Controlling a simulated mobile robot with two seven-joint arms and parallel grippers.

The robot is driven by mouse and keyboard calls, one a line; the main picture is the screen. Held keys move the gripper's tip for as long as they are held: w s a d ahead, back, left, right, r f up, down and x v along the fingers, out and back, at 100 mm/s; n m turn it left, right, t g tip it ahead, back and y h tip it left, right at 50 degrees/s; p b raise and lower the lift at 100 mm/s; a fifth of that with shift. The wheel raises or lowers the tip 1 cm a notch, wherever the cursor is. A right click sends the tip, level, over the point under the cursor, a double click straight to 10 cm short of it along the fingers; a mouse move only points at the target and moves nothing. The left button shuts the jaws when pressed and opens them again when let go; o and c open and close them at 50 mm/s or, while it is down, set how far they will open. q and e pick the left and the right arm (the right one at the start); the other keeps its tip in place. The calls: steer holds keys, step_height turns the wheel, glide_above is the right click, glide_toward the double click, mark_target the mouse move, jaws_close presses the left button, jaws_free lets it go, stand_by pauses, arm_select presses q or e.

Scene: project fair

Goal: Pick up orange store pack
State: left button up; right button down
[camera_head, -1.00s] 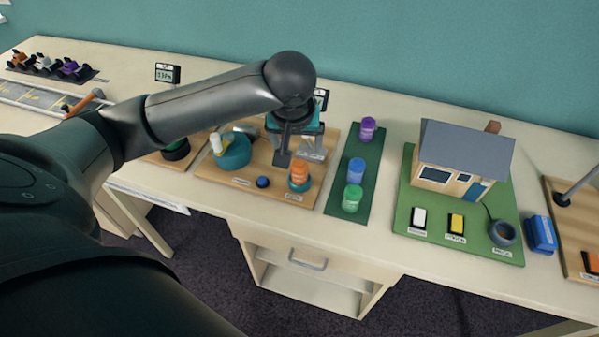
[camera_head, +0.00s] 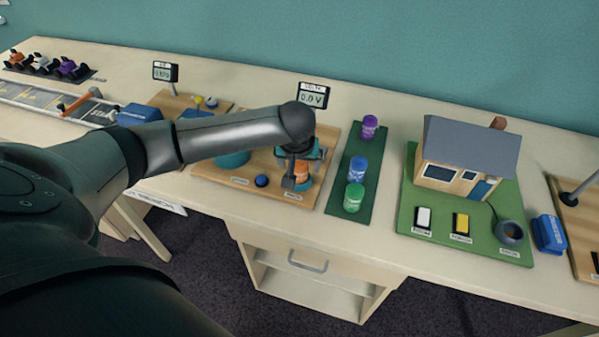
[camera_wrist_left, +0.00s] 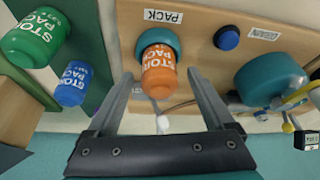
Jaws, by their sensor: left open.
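The orange store pack (camera_head: 302,170) stands in a teal round holder on the wooden board (camera_head: 225,176), partly hidden by my left gripper in the head view. In the left wrist view the orange pack (camera_wrist_left: 158,72) shows between the two fingers, with its teal holder (camera_wrist_left: 157,42) behind it and a PACK label beside it. My left gripper (camera_head: 296,182) is open and reaches down over the pack. In the wrist view both fingers of the left gripper (camera_wrist_left: 160,92) stand apart, one on each side of the pack. I cannot tell whether either finger touches it. My right gripper is not in view.
Green (camera_head: 353,197), blue (camera_head: 358,169) and purple (camera_head: 369,127) packs stand on a dark green mat to the right. A blue button (camera_head: 262,180) is left of the orange pack. A voltmeter (camera_head: 313,96) stands behind; a model house (camera_head: 464,157) is farther right.

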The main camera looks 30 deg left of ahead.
arm_select(q)
steer(key=shift+c, duration=0.4)
jaws_close()
stand_by(0.4)
